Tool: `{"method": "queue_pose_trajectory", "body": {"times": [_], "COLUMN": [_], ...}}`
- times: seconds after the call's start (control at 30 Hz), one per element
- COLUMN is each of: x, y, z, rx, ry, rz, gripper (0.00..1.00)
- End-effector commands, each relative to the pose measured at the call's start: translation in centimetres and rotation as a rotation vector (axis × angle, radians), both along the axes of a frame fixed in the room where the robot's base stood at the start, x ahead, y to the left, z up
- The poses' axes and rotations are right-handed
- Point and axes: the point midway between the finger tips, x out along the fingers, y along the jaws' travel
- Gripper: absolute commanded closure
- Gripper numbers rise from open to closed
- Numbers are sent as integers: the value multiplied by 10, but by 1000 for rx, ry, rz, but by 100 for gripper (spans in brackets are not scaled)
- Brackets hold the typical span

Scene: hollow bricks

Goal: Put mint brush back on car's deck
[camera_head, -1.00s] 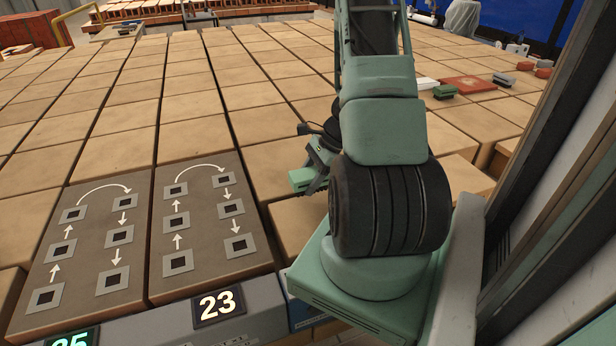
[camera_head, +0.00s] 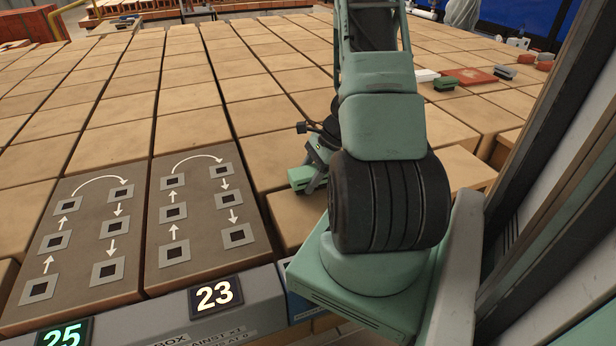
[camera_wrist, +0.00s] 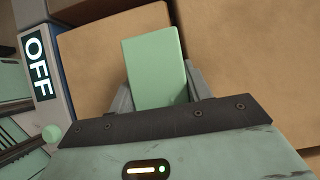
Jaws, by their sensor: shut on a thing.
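My gripper (camera_head: 312,170) is low over the tan bricks, partly hidden behind my arm in the head view. It is shut on the mint brush, a flat mint-green block in the wrist view (camera_wrist: 156,65). One grey finger shows on each side of it. In the head view the mint brush (camera_head: 301,178) shows as a small green piece just above or on a brick; I cannot tell whether it touches. I cannot tell which surface is the car's deck.
Two brown panels (camera_head: 75,265) with arrows and square holes lie at left, behind signs 25 (camera_head: 62,336) and 23 (camera_head: 216,295). A dark green block (camera_head: 443,83) and a red slab (camera_head: 468,78) lie far right. An OFF sign (camera_wrist: 37,62) shows in the wrist view.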

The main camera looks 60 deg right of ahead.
Motion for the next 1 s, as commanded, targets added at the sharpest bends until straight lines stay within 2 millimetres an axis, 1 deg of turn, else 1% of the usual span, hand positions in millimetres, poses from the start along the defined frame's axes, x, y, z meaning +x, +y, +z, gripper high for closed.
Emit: {"method": "queue_pose_trajectory", "body": {"times": [0.23, 0.27, 0.3, 0.33, 0.6, 0.73, 0.87, 1.0], "x": [0, 0, 0, 0, 0, -2, -8, -19], "y": [0, 0, 0, 0, 0, -3, -12, -25], "z": [-6, -5, -5, -5, -5, 1, 18, 45], "rx": [0, 0, 0, 0, 0, -1, -5, -6], "ry": [0, 0, 0, 0, 0, -2, -3, -2], "rz": [0, 0, 0, 0, 0, 0, -1, 0], "gripper": [69, 45, 34, 26, 26, 26, 26, 26]}}
